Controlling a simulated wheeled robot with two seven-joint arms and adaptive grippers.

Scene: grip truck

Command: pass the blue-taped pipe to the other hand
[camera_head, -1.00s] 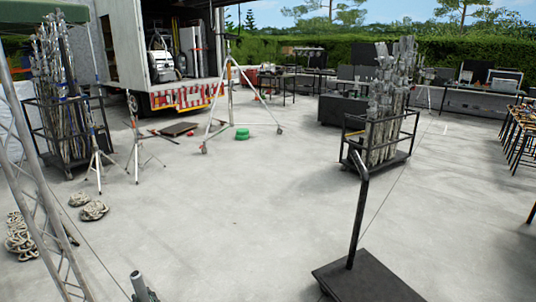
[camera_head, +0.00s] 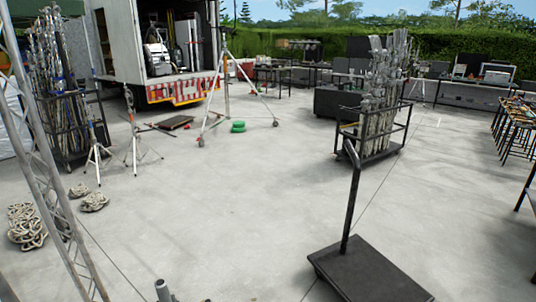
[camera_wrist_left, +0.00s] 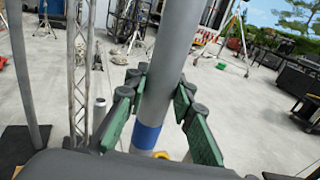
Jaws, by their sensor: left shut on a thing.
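The blue-taped pipe (camera_wrist_left: 175,50) is a grey tube that runs from the top of the left wrist view down between my left gripper's fingers. Its band of blue tape (camera_wrist_left: 146,137) shows just below the fingertips, towards the palm. My left gripper (camera_wrist_left: 163,88) has green-padded fingers on both sides of the pipe and is shut on it. My right gripper is in neither view.
A black flatbed trolley (camera_head: 375,272) with an upright handle stands at front right. Caged carts of poles stand at left (camera_head: 65,135) and right (camera_head: 378,135). A lattice truss (camera_head: 42,165) rises at left, near coiled ropes (camera_head: 27,228). The middle concrete floor is clear.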

